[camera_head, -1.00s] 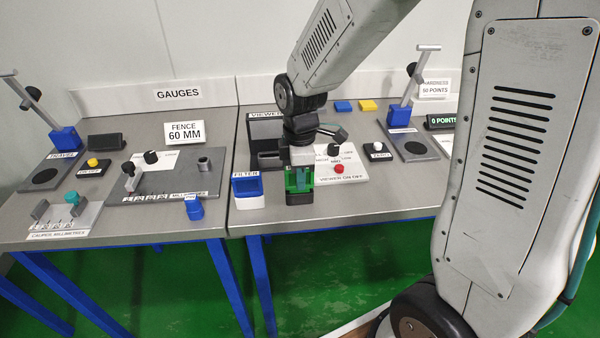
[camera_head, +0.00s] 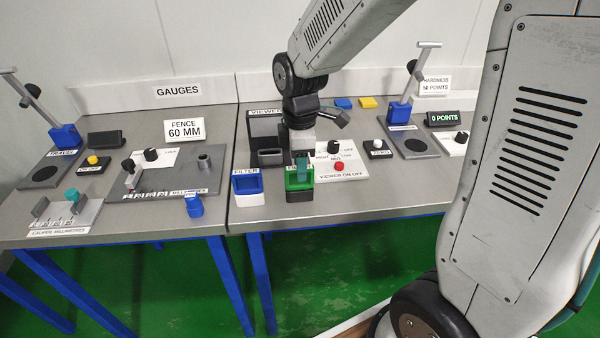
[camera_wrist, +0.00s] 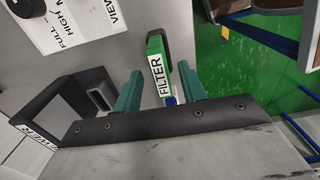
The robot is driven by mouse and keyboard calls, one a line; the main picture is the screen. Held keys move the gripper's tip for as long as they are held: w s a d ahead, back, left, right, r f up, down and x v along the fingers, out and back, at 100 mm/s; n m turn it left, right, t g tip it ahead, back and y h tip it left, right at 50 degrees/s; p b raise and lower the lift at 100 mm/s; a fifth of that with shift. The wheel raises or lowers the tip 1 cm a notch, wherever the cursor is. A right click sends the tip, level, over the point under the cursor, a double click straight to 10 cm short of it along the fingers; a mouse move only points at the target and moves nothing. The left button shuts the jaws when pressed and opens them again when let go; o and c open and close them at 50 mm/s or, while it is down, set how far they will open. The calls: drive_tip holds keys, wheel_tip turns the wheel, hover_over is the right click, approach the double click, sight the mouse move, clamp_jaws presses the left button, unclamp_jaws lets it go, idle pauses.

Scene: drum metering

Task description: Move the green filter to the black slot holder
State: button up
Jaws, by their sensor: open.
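The green filter (camera_head: 297,184), a boxy piece with a white FILTER label, stands upright in a black slot holder (camera_head: 299,197) near the front edge of the right table. In the wrist view the filter (camera_wrist: 157,48) lies between and slightly beyond the two teal fingers of my gripper (camera_wrist: 160,86). The fingers are apart, with gaps on both sides of it. In the head view my gripper (camera_head: 303,168) is directly above the filter. The lower part of the holder is hidden in the wrist view.
A blue filter (camera_head: 247,181) in a white holder stands just left. The black viewer (camera_head: 265,130) with a dark slot piece (camera_head: 270,157) is behind left. A white control panel (camera_head: 341,168) with a red button lies close on the right. The table's front edge is near.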

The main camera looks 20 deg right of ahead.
drive_tip(key=shift+r, duration=1.95)
drive_tip(key=shift+s+m, duration=0.15)
drive_tip(key=shift+m, duration=0.35)
drive_tip(key=s+d+r+m, duration=0.1)
drive_tip(key=s+r+m, duration=0.2)
drive_tip(key=s, duration=0.4)
drive_tip(key=s+d+r+m+t, duration=0.1)
drive_tip(key=s+r+m, duration=0.1)
drive_tip(key=s+m, duration=0.4)
drive_tip(key=s+d+r+m, duration=0.1)
drive_tip(key=s+r+m, duration=0.2)
drive_tip(key=s, duration=0.5)
drive_tip(key=shift+s+r+m, duration=0.3)
drive_tip(key=shift+s+m, duration=0.05)
drive_tip(key=shift+m, duration=0.35)
